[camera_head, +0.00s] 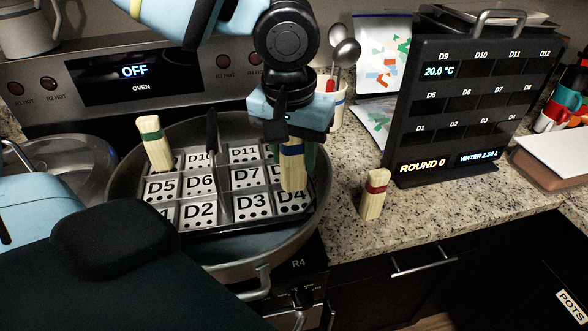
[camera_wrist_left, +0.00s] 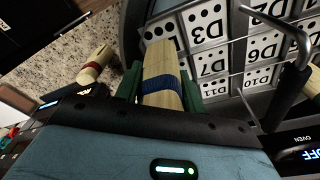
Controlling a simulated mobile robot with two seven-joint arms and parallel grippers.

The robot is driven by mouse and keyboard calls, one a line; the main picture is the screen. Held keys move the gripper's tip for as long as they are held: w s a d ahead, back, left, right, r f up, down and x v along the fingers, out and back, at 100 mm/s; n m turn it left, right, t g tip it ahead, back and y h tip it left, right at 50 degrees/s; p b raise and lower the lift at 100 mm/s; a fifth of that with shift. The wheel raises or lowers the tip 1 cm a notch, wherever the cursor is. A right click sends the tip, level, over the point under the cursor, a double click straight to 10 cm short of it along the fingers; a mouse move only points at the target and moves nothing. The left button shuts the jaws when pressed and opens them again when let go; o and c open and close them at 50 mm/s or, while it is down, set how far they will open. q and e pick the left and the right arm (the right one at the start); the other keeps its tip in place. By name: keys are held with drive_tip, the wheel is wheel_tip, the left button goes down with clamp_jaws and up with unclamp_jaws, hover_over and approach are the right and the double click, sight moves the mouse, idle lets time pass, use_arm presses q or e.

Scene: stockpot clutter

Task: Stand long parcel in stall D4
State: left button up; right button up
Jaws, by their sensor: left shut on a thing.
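My left gripper (camera_head: 291,138) points down over the right side of the stall tray (camera_head: 235,222). It is shut on a pale bundle-like parcel (camera_head: 293,172) with a blue band, which also shows between the green fingers in the left wrist view (camera_wrist_left: 161,60). The parcel is roughly upright, and in the head view its lower end overlaps stall D4 (camera_head: 292,199), partly covering that stall. I cannot tell whether it touches the stall floor. My right gripper is not in view.
The tray sits in a wide pot (camera_head: 322,205) on the stove. A green-banded parcel (camera_head: 155,145) stands tilted at the tray's back left. A red-banded parcel (camera_head: 375,195) stands on the counter, right of the pot. A dark upright handle (camera_head: 212,132) rises from the tray.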

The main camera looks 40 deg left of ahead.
sight(294, 171)
use_arm(q)
drive_tip(key=shift+f, duration=1.85)
drive_tip(key=shift+f, duration=0.15)
drive_tip(key=o, duration=1)
drive_tip(key=shift+o, duration=0.2)
drive_tip(key=r, duration=0.4)
drive_tip(key=s+r, duration=0.1)
drive_tip(key=r, duration=0.7)
drive_tip(key=shift+s+d+r+p, duration=0.15)
drive_tip(key=shift+s+d+p, duration=0.05)
drive_tip(key=shift+p, duration=0.15)
